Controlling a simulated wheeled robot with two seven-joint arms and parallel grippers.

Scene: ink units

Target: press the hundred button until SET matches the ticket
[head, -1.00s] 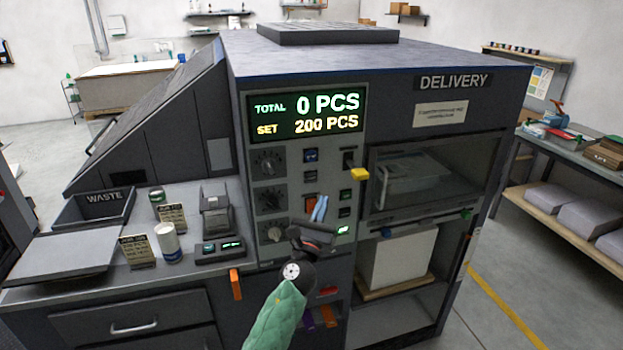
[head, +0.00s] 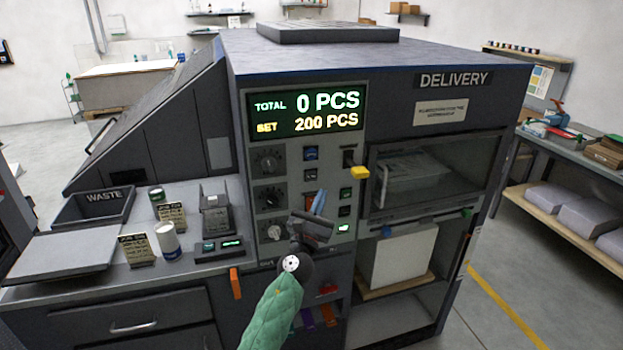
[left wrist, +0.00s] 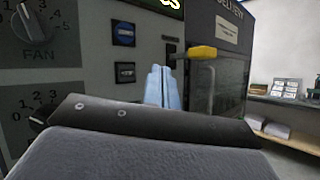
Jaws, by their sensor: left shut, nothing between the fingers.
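The display (head: 305,112) on the dark machine reads TOTAL 0 PCS and SET 200 PCS. Below it the grey control panel (head: 292,160) carries dials and small buttons, including a blue one (head: 311,154) and a dark one (head: 310,174); their labels are too small to tell which is the hundred button. My left gripper (head: 320,201) is shut and empty, its light blue fingers in front of the panel's lower middle, hiding part of it. The fingers also show in the left wrist view (left wrist: 163,88); contact cannot be told. Two job tickets (head: 137,250) (head: 172,216) stand on the left bench, their print unreadable.
A yellow-tipped lever (head: 359,173) sticks out right of the buttons, close to the fingers. The glazed delivery bay (head: 425,178) is further right. A waste tray (head: 93,209), a white-lidded jar (head: 167,240) and a small device (head: 216,215) stand on the left bench.

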